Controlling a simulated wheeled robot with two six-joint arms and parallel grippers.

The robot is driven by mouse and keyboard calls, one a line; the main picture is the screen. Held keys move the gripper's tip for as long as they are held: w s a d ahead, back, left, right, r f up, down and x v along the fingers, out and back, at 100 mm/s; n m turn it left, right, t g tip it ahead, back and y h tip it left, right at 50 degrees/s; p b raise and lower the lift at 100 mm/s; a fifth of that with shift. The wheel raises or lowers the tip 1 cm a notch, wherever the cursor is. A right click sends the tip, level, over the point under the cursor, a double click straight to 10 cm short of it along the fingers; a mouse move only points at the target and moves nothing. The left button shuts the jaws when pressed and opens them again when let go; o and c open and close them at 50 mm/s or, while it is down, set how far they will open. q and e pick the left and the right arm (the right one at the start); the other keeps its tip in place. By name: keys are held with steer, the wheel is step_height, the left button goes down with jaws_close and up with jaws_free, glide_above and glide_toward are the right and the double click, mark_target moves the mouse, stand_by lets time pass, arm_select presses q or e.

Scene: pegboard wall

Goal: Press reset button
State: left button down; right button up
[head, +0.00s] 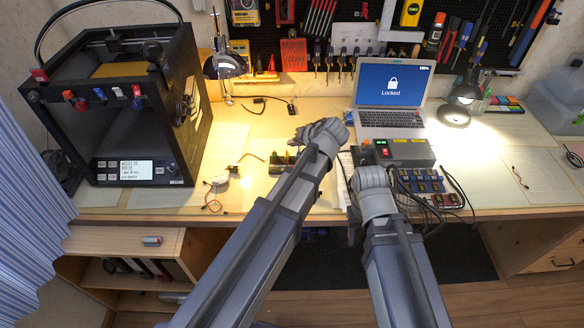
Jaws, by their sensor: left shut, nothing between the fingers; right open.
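No label reading "reset" can be made out. A grey box (405,153) on the bench, right of centre, has small red and green lit controls (382,149) on its front. The black 3D printer (124,113) at the left has a lit screen with small buttons beside it (107,170). My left arm reaches up over the middle of the bench, its rounded grey end left of the grey box. My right arm's rounded end is just in front of the box's left side.
A laptop (390,118) showing "Locked" stands behind the grey box. A block of connectors with cables (422,182) lies in front of it. Lit desk lamps (226,66) (456,106) stand at both sides. Papers (476,172) lie flat on the right of the bench.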

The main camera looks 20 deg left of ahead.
arm_select(q)
steer(key=shift+f+b, duration=4.1)
steer(key=shift+f, duration=0.2)
steer(key=shift+f+b, duration=0.4)
steer(key=shift+f+b, duration=0.3)
steer(key=shift+b, duration=0.05)
steer(key=shift+r, duration=0.1)
steer(key=shift+r+p, duration=0.65)
steer(key=shift+p, duration=0.15)
step_height(320, 180, up, 5)
steer(key=p, duration=0.5)
